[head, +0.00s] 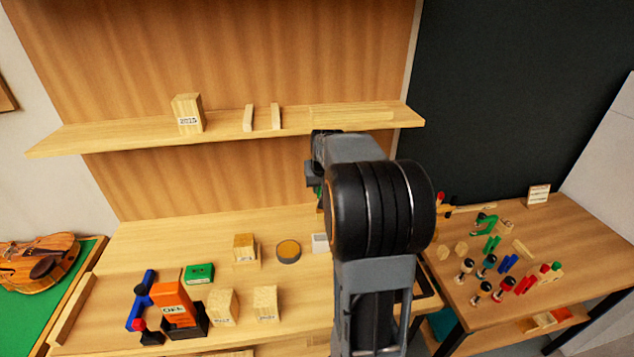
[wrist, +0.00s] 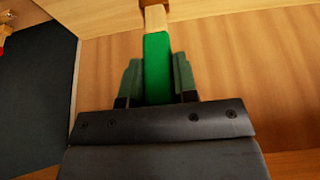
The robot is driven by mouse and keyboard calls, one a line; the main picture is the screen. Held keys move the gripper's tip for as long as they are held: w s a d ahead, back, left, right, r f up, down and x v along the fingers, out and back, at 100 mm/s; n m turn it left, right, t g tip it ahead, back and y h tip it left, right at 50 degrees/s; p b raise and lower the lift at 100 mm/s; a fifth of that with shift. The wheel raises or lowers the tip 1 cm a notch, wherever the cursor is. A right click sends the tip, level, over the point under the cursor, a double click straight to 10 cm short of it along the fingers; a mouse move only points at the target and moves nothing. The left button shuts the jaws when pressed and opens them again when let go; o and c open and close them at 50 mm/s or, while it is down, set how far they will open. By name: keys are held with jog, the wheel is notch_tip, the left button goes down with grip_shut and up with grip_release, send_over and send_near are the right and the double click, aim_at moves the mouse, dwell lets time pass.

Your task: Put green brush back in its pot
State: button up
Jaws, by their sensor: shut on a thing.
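The green brush (wrist: 157,65) shows in the wrist view, its green part between the two fingers and a pale wooden part with a brown end beyond. My gripper (wrist: 157,82) is shut on the green part. In the head view my own arm hides most of the gripper and the brush; only a sliver of green shows at the arm's left edge. I cannot make out which thing is the brush's pot; my arm covers part of the bench where it may stand.
The bench (head: 150,240) holds a round tin (head: 288,251), an orange box (head: 172,300), a green box (head: 199,274) and wooden blocks. A shelf (head: 330,118) runs above. The right table (head: 590,235) carries several small bottles and coloured clamps.

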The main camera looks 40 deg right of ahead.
jog(key=shift+s, duration=0.15)
dwell(0.3)
jog(key=shift+f+b, duration=0.15)
jog(key=shift+b, duration=0.15)
jog(key=b, duration=0.5)
send_over(322, 218)
jog(key=shift+f, duration=3.3)
jog(key=shift+f+b, duration=0.35)
jog(key=shift+b, duration=0.15)
jog(key=shift+f+b, duration=2.15)
jog(key=shift+f, duration=0.6)
jog(key=o, duration=1)
jog(key=shift+r, duration=0.1)
jog(key=v, duration=1.3)
jog(key=shift+r, duration=0.4)
